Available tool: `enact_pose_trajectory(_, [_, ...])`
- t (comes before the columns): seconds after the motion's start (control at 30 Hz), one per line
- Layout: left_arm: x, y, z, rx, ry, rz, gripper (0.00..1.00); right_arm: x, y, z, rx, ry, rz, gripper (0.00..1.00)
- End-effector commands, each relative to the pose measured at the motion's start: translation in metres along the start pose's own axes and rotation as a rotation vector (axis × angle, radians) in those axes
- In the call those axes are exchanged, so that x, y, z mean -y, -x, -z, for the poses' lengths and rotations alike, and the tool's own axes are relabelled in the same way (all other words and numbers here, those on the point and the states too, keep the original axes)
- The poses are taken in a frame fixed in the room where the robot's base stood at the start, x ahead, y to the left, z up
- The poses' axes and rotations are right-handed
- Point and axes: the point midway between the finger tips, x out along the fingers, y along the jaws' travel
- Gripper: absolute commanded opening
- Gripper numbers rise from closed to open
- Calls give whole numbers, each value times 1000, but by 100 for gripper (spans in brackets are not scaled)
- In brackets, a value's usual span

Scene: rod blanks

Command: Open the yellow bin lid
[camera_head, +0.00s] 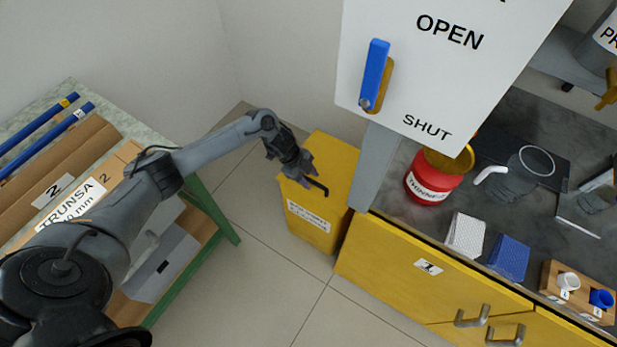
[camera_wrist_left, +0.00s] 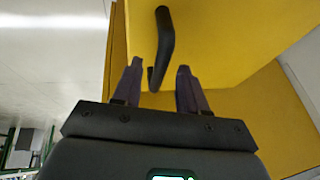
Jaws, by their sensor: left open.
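The yellow bin (camera_head: 311,217) stands on the floor left of the yellow cabinet, with a white label on its front. Its lid (camera_head: 338,165) looks shut. A black bar handle (camera_wrist_left: 165,42) sticks out from the yellow bin in the left wrist view. My left gripper (camera_head: 308,184) is over the bin's front top edge, beside the handle. In the left wrist view, my left gripper (camera_wrist_left: 158,75) is open, with the lower end of the handle showing between its fingertips. I cannot tell whether they touch. My right gripper is not in view.
The yellow cabinet (camera_head: 400,285) adjoins on the right, with a red thinners can (camera_head: 432,188) on top. A green-legged table (camera_head: 215,205) stands left. Floor in front is clear.

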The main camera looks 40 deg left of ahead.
Motion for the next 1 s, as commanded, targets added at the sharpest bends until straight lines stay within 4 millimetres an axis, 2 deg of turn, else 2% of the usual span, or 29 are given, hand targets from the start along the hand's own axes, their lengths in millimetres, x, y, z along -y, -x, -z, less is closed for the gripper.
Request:
enact_pose_trajectory(0.17, [0,0,0,0,0,0,42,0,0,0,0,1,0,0])
enact_pose_trajectory(0.4, [0,0,0,0,0,0,7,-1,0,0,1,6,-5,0])
enact_pose_trajectory(0.47, [0,0,0,0,0,0,0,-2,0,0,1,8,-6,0])
enact_pose_trajectory(0.8, [0,1,0,0,0,0,0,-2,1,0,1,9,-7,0])
enact_pose_trajectory(1.0, [4,12,5,-1,-1,1,0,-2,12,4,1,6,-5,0])
